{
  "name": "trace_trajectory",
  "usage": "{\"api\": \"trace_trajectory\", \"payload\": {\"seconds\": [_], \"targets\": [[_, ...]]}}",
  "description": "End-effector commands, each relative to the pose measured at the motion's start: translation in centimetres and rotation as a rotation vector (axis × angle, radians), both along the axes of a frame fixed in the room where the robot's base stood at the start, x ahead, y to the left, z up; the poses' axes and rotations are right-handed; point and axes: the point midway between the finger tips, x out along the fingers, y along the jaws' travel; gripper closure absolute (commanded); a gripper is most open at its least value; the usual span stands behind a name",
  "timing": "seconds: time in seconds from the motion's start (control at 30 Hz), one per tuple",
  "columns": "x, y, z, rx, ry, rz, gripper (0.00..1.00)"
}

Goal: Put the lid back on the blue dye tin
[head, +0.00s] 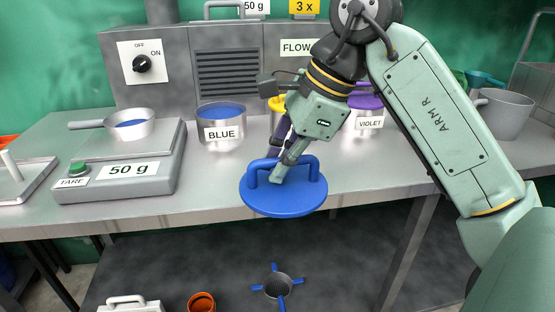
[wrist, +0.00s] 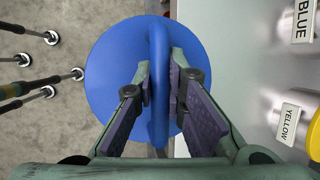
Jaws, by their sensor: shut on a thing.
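The blue lid (head: 283,201) is a flat round disc with a raised bar handle. My gripper (head: 286,170) is shut on the lid's handle and holds the lid in front of the bench edge. In the wrist view my gripper (wrist: 160,95) has its fingers on both sides of the handle, with the blue disc (wrist: 110,70) beneath. The blue dye tin (head: 222,126), labelled BLUE, stands open on the bench left of and behind the lid, with blue dye showing inside. Its label (wrist: 303,22) shows at the wrist view's upper right.
A scale (head: 120,170) with a small pan (head: 128,124) stands left of the tin. A yellow tin (head: 276,104) is partly hidden behind my gripper, and a violet tin (head: 367,112) stands farther right. A grey machine (head: 190,65) backs the bench. Bench in front of the blue tin is clear.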

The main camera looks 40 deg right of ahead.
Motion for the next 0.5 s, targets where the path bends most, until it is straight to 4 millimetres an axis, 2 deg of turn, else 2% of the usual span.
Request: {"api": "trace_trajectory", "payload": {"seconds": [0.1, 0.5], "targets": [[0.0, 0.0, 1.4, 0.0, 0.0, 0.0, 1.0], [0.1, 0.0, 4.2, 0.0, -0.001, 0.001, 1.0]]}}
